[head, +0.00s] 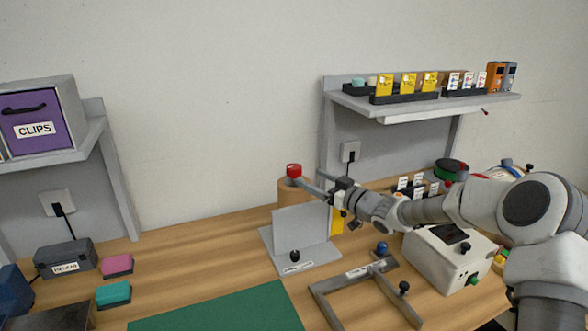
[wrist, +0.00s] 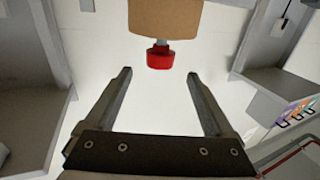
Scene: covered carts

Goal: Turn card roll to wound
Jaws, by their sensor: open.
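The card roll (head: 287,193) is a brown cylinder standing behind a light grey upright plate (head: 300,228), which hides its lower part. A red knob (head: 294,170) sits on top of it. In the wrist view the brown roll (wrist: 165,16) is at the top edge, with the red knob (wrist: 160,58) hanging below it in the picture. My gripper (head: 312,187) is open and empty, close to the knob on its right side. In the wrist view the knob shows between and slightly beyond the fingertips (wrist: 160,74); I see no contact.
A grey frame (head: 335,303) and a white device (head: 447,262) stand on the wooden bench. A stocked shelf (head: 425,98) overhangs at the right. A green mat (head: 225,313), pink block (head: 117,265) and teal block (head: 113,294) lie left.

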